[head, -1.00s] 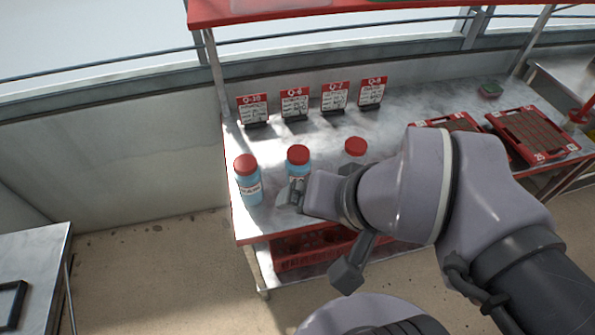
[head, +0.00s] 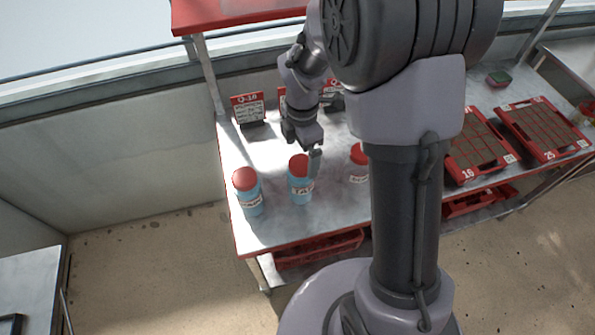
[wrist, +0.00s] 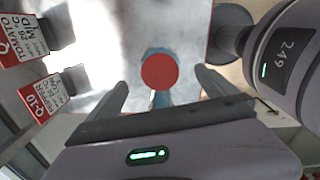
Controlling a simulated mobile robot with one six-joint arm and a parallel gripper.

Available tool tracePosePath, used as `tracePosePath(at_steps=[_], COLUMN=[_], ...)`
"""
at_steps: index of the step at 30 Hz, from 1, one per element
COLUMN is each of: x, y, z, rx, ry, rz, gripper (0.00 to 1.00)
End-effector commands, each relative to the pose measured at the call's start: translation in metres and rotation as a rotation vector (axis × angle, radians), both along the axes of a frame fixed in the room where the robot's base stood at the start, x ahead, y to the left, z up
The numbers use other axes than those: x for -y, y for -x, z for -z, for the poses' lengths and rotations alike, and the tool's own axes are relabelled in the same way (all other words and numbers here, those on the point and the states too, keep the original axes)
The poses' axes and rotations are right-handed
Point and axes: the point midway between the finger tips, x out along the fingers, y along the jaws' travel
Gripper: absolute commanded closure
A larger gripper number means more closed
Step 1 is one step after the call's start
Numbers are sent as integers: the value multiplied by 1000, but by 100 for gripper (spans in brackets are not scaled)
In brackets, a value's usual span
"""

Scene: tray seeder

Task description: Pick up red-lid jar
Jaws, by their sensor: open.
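Three blue jars with red lids stand upright in a row on the metal table: a left jar (head: 249,198), a middle jar (head: 301,190) and a right jar (head: 359,173). The right jar is partly hidden by my arm. My gripper (head: 312,155) hangs over the middle jar, with a finger showing beside its lid. In the wrist view one red lid (wrist: 160,71) lies between the two spread fingers of my gripper (wrist: 161,85). The jaws are open and hold nothing. I cannot tell whether the fingers touch the jar.
Label cards on stands, such as the Q-10 card (head: 248,108), line the back of the table. Red trays with dark cells (head: 543,127) lie at the right. A red crate (head: 320,248) sits on the lower shelf. My arm hides the table's middle.

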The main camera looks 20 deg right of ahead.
Motion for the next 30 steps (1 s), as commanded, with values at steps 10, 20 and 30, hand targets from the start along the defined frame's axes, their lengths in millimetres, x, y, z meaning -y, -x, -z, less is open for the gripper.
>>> tracePosePath(at_steps=[10,20,30], x=[-1,-2,-2], y=[1,1,1], z=[54,94,93], rx=[0,1,1], ry=[0,-1,0], rz=[2,4,4], gripper=[3,3,52])
